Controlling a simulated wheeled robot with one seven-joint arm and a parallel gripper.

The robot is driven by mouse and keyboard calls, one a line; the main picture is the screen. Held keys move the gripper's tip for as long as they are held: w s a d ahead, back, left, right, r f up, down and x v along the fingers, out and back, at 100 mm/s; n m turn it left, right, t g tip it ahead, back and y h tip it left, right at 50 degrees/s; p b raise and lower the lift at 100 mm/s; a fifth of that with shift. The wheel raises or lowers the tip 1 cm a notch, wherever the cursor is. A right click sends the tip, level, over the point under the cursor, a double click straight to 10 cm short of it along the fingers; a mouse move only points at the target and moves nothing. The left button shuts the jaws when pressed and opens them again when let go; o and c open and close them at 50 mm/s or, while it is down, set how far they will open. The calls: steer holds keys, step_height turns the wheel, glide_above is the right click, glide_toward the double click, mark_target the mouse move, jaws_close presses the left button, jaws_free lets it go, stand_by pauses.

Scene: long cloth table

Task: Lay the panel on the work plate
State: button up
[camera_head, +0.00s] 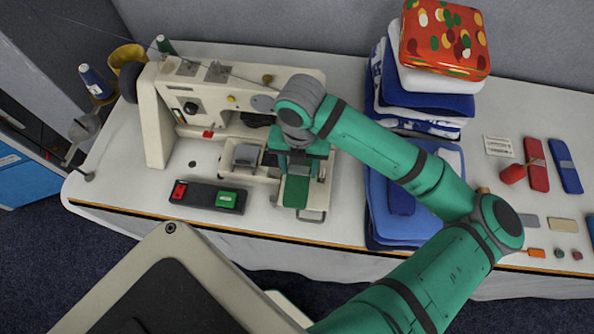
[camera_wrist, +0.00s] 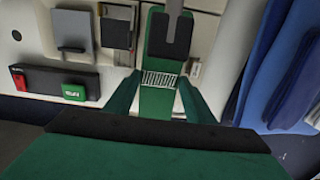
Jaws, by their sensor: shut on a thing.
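My gripper (camera_head: 296,168) is low over the front of the cream sewing machine (camera_head: 156,122), pointing down. In the wrist view its two dark green fingers (camera_wrist: 158,88) stand on either side of a narrow green panel (camera_wrist: 158,103), and it is shut on this panel. The panel also shows in the head view (camera_head: 296,190), reaching toward the front table edge. A dark grey piece (camera_wrist: 169,34) overlaps its far end. I cannot clearly make out the work plate under the gripper and panel, nor whether the panel touches it.
A switch box (camera_head: 207,196) with red and green buttons lies left of the gripper. Folded blue cloth (camera_head: 388,232) is stacked close on the right, with more folded cloth and a patterned red bundle (camera_head: 444,38) behind. Small tools and blocks lie at far right.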

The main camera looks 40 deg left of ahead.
mark_target(297, 170)
steer(key=shift+s+a+f, duration=0.1)
steer(key=shift+a+f, duration=0.05)
steer(key=shift+f, duration=0.8)
steer(key=shift+a+f, duration=0.15)
steer(key=shift+f, duration=0.8)
steer(key=shift+f, duration=0.1)
steer(key=o, duration=1)
steer(key=shift+o, duration=0.2)
step_height(297, 170, up, 12)
